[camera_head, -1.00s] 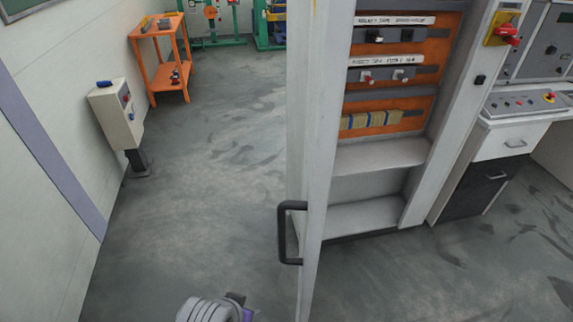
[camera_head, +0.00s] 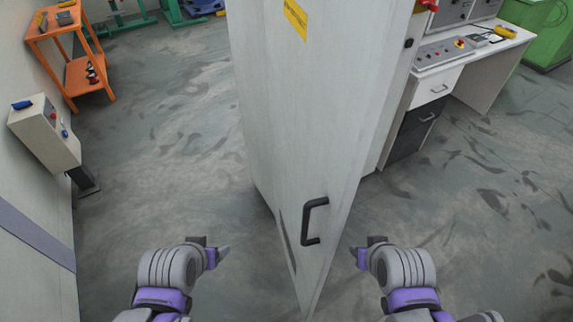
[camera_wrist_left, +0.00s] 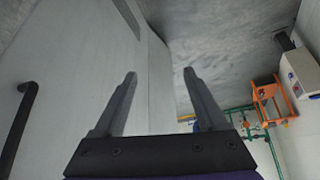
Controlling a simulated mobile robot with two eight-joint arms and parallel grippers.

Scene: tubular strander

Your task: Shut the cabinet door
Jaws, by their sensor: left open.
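The pale grey cabinet door (camera_head: 310,120) stands open toward me, its outer face filling the middle of the head view. A yellow label (camera_head: 295,18) is near its top. Its black handle (camera_head: 315,220) sits near the free edge; it also shows at the left of the left wrist view (camera_wrist_left: 18,125). The cabinet's inside is hidden behind the door. My left gripper (camera_head: 222,253) is left of the door, apart from it; its two fingers (camera_wrist_left: 160,80) are spread and empty. My right gripper (camera_head: 354,257) is right of the free edge; its jaw opening is unclear.
A control desk (camera_head: 450,55) with drawers stands beyond the door at right. A grey pedestal box (camera_head: 45,130) and an orange rack (camera_head: 70,50) stand along the left wall. Floor (camera_head: 165,150) is clear left of the door.

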